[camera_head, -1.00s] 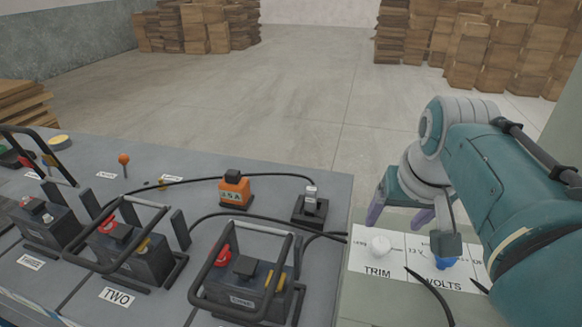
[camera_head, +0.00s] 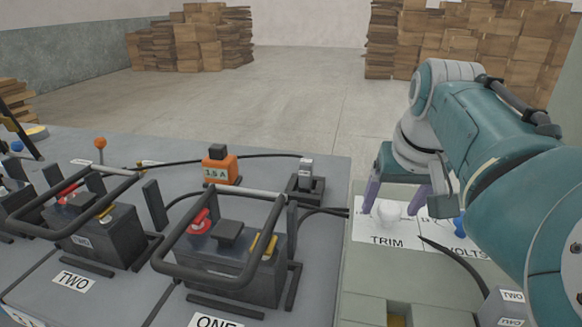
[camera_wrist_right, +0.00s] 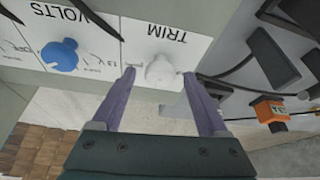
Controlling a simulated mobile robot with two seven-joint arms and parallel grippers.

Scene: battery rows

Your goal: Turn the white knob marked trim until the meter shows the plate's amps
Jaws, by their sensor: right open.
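The white trim knob (camera_head: 389,212) stands on a white label card marked TRIM (camera_head: 378,232). My right gripper (camera_head: 396,205) is open, with its purple fingers pointing down around the knob's place. In the right wrist view the knob (camera_wrist_right: 163,72) shows between and slightly beyond the fingertips (camera_wrist_right: 160,76), with gaps beside it; I cannot tell whether either finger touches. An orange box (camera_head: 220,170), apparently the meter, has a pale face that seems to read 3.5 A. I cannot pick out the plate with the amps. My left gripper is not in view.
A blue volts knob (camera_head: 459,226) stands right of the trim knob, partly behind my arm. A black cable crosses the panel (camera_head: 365,285) in front. Batteries with black frames (camera_head: 235,250) fill the bench at left. A small switch-like block (camera_head: 305,178) stands nearby.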

